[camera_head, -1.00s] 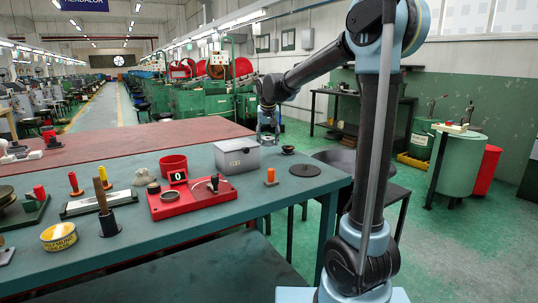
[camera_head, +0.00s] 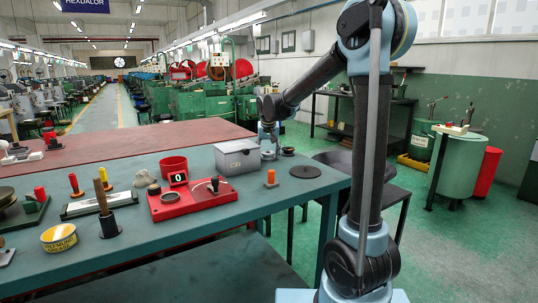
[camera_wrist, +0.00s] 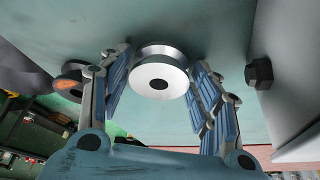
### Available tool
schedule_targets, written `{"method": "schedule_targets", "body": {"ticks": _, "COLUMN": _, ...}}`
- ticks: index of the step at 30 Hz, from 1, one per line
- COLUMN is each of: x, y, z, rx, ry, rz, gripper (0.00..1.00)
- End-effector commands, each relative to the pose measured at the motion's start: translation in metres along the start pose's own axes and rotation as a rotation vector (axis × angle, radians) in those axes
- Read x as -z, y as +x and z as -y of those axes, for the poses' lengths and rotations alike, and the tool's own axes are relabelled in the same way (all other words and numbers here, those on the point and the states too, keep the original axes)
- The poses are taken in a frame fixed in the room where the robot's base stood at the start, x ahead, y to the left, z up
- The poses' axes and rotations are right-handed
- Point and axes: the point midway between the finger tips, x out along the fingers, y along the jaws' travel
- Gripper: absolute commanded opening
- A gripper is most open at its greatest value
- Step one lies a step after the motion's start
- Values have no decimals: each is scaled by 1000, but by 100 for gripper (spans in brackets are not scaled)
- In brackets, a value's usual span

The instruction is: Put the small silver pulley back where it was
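The small silver pulley (camera_wrist: 161,76) shows in the wrist view as a shiny grooved wheel with a dark centre hole. It is between the two fingers of my gripper (camera_wrist: 160,80), close to both fingertips. The fingers look open around it with narrow gaps, though contact is hard to judge. In the head view my gripper (camera_head: 268,148) is low at the back right of the teal table (camera_head: 230,213), beside the lidded grey box (camera_head: 238,158). The pulley cannot be made out there.
A small dark round part (camera_head: 288,151) stands right of my gripper; a dark wheel (camera_wrist: 70,82) shows left of it in the wrist view. A dark disc (camera_head: 305,171) and an orange peg (camera_head: 271,178) lie nearer. The grey box wall (camera_wrist: 286,70) is close on the right.

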Motion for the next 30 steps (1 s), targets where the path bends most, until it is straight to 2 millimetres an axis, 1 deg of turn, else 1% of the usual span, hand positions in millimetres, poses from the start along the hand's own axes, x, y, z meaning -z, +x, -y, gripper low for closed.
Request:
{"method": "schedule_targets", "body": {"ticks": 11, "x": 0, "y": -1, "z": -1, "rx": -1, "ry": 1, "rz": 0, "gripper": 71}}
{"method": "schedule_targets", "body": {"ticks": 14, "x": 1, "y": -5, "z": -1, "rx": 0, "ry": 1, "rz": 0, "gripper": 71}}
{"method": "schedule_targets", "body": {"ticks": 17, "x": 1, "y": -15, "z": -1, "rx": 0, "ry": 1, "rz": 0, "gripper": 71}}
{"method": "schedule_targets", "body": {"ticks": 20, "x": 0, "y": -31, "z": -1, "rx": 0, "ry": 1, "rz": 0, "gripper": 71}}
{"method": "schedule_targets", "body": {"ticks": 24, "x": 0, "y": -59, "z": -1, "rx": 0, "ry": 0, "rz": 0, "gripper": 71}}
{"method": "schedule_targets", "body": {"ticks": 30, "x": 0, "y": -94, "z": -1, "rx": 0, "ry": 1, "rz": 0, "gripper": 71}}
